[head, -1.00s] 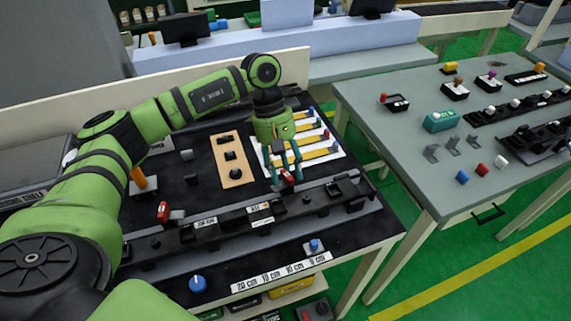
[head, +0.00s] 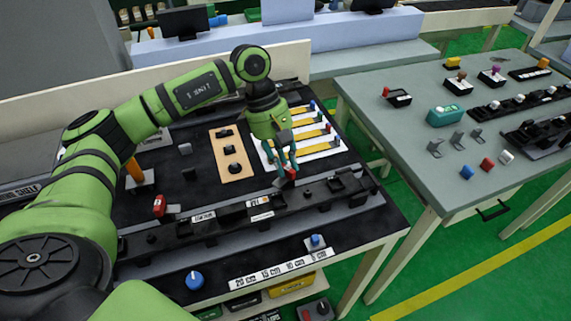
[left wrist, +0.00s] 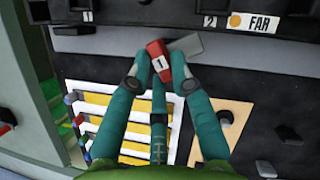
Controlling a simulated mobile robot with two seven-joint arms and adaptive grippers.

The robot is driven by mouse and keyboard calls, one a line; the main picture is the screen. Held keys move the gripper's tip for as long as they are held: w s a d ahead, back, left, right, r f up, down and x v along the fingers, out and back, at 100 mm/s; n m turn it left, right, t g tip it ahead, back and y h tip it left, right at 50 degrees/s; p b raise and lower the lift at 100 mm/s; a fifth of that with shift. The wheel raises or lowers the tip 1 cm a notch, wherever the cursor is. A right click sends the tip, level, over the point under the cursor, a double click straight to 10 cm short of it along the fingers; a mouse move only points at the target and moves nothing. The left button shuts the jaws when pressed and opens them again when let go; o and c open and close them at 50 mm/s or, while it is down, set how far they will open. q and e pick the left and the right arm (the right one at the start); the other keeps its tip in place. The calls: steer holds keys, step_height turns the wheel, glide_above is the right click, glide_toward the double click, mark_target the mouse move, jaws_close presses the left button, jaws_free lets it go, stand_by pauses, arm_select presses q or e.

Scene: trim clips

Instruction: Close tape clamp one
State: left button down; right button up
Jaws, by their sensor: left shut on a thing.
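Tape clamp one is a small red handle marked "1" (left wrist: 156,58) with a grey plate (left wrist: 186,44) beside it in the left wrist view. In the head view the red handle (head: 291,174) sits just behind the black rail, near the white board with yellow strips. My left gripper (head: 286,176) reaches down over it; its teal fingers are shut on the red handle, as the left wrist view (left wrist: 158,72) also shows. The fingers hide part of the handle and its base. A second red clamp handle (head: 159,205) stands farther left. My right gripper is not in view.
A long black rail (head: 230,218) with labels and small blocks runs in front of the clamp. The white board (head: 325,151) and a tan panel (head: 231,168) lie behind it. A blue knob (head: 194,280) is at the front. A grey-green table (head: 420,150) stands right.

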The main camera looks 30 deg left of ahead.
arm_select(q)
steer(key=n+t+b, duration=0.1)
steer(key=n, duration=0.1)
steer(key=n+b, duration=0.2)
steer(key=n+t+b, duration=0.1)
steer(key=n+b, duration=0.1)
steer(key=shift+s+a+f+t, duration=0.1)
steer(key=shift+s+f+t, duration=0.2)
steer(key=shift+s, duration=0.1)
steer(key=n+b, duration=0.1)
steer(key=n+t+b, duration=0.1)
steer(key=n, duration=0.1)
steer(key=shift+s+r+n, duration=0.15)
steer(key=shift+s+n, duration=0.05)
steer(key=shift+n, duration=0.1)
steer(key=shift+s+r+n+t+y+b, duration=0.1)
steer(key=shift+n+t+y+b, duration=0.4)
steer(key=shift+n+b, duration=0.6)
steer(key=shift+n, duration=0.3)
steer(key=c, duration=1.1)
jaws_free()
